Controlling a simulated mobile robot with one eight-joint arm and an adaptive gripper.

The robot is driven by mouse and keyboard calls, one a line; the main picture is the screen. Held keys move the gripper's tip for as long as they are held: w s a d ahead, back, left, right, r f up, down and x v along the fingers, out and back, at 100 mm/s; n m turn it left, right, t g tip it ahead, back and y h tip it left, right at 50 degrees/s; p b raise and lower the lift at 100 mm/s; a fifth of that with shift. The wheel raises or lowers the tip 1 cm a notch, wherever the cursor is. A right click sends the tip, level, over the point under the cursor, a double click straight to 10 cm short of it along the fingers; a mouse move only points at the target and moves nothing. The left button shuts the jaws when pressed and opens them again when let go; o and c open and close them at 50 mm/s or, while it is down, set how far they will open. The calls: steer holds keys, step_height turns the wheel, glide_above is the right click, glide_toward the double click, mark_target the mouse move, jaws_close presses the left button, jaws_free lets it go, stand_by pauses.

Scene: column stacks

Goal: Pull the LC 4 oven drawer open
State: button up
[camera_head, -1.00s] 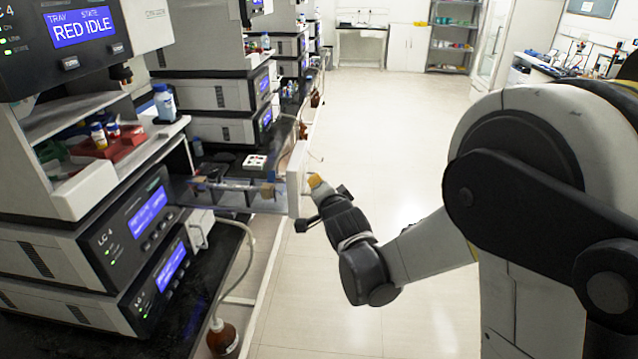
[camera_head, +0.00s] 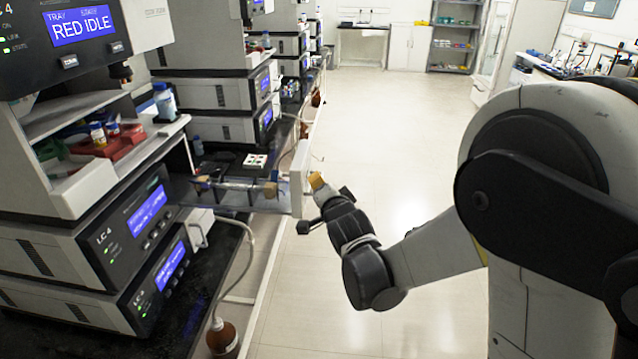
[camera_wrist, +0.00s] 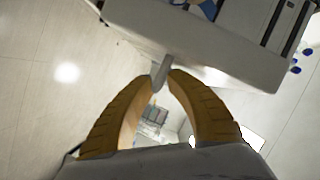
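The LC 4 oven drawer is out from the LC 4 unit (camera_head: 105,237), with its white front panel (camera_head: 300,178) standing over the aisle. Its see-through body (camera_head: 235,190) holds a metal column. In the wrist view the white drawer front (camera_wrist: 215,52) fills the top, and a short grey handle (camera_wrist: 161,72) sticks out from it. My gripper (camera_wrist: 163,78) has its yellow fingertips closed around this handle, one on each side. In the head view my gripper (camera_head: 317,182) is at the outer face of the panel, and the handle is hidden there.
Red and green racks with vials (camera_head: 98,135) stand in the open tray above LC 4. More instrument stacks line the bench behind. The aisle floor (camera_head: 400,130) is clear.

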steer(key=v, duration=1.1)
steer(key=shift+s+a, duration=0.1)
